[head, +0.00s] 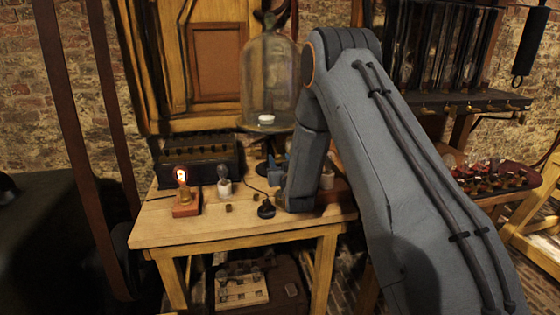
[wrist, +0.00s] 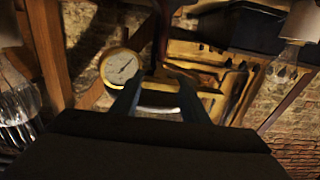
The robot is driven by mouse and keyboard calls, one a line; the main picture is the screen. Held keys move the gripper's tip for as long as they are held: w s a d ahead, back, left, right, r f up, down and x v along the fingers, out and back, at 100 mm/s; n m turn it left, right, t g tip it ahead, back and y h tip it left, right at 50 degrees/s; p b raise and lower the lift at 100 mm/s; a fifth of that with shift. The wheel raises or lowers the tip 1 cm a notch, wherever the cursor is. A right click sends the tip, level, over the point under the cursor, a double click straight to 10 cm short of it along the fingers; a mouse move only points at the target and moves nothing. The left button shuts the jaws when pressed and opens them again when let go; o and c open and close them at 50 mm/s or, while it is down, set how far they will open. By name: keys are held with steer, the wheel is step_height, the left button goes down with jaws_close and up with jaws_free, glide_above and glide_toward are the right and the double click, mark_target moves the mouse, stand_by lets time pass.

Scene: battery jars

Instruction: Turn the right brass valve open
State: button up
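My gripper (wrist: 157,88) shows in the wrist view as two blue fingers set apart, with a gap between them. A pale bar (wrist: 160,112) shows in that gap; I cannot tell whether it is part of my gripper or a thing behind it. No valve that I can surely name as the right brass valve shows in either view. In the head view my gripper's bluish end (head: 277,172) is over the wooden table, beside the bell jar's stand, and is partly hidden by my arm. Small brass fittings (head: 478,107) line the rack's shelf at the right.
A glass bell jar (head: 269,75) stands at the table's back. A lit bulb (head: 181,178) and an unlit bulb (head: 224,187) stand on the wooden table (head: 160,235). A round gauge (wrist: 119,68) is left of my fingers. Its front left corner is clear.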

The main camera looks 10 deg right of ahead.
stand_by(0.3)
steer(key=n+b, duration=0.2)
steer(key=n, duration=0.2)
steer(key=shift+a+f+n+b, duration=0.1)
steer(key=shift+n+b, duration=0.3)
steer(key=n+b, duration=0.2)
steer(key=n, duration=0.2)
steer(key=shift+a+f+n, duration=0.1)
steer(key=shift+n, duration=0.2)
steer(key=n+b, duration=0.2)
steer(key=n, duration=0.2)
steer(key=shift+f+n+b, duration=0.1)
steer(key=shift+n+b, duration=0.65)
steer(key=shift+n, duration=1.45)
steer(key=o, duration=1)
steer(key=shift+o, duration=0.2)
